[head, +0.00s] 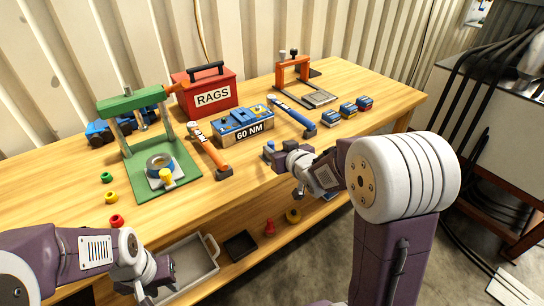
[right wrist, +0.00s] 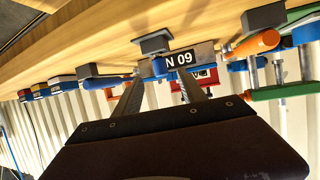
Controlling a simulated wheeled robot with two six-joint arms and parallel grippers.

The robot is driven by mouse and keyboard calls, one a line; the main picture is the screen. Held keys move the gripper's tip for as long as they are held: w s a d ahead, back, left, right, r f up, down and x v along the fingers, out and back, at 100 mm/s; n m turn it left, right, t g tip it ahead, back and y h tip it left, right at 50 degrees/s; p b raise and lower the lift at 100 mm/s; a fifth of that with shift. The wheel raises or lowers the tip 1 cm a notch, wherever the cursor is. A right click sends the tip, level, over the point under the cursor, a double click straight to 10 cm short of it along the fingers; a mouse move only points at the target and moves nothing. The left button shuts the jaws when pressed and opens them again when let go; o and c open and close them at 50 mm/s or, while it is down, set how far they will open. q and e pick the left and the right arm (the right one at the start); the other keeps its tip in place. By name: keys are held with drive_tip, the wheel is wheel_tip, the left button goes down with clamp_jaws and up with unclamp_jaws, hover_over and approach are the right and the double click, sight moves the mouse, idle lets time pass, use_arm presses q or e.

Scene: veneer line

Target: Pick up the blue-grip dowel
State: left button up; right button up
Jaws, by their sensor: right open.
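My right gripper is open and empty. My left gripper (head: 150,286) is low at the bottom left, in front of the bench; its opening is unclear.
A grey tray (head: 195,285) sits on the lower shelf.

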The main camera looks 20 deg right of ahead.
sight(272, 145)
drive_tip(key=shift+w+a, duration=0.2)
drive_tip(key=shift+w, duration=0.1)
drive_tip(key=shift+x, duration=1.2)
drive_tip(key=shift+w+f, duration=0.25)
drive_tip(key=shift+w, duration=0.2)
drive_tip(key=b+x, duration=0.1)
drive_tip(key=x, duration=0.4)
drive_tip(key=shift+s+f, duration=0.1)
drive_tip(key=shift+f, duration=0.1)
drive_tip(key=shift+s+r, duration=0.1)
drive_tip(key=shift+s, duration=0.05)
drive_tip(key=shift+c, duration=1.2)
clamp_jaws()
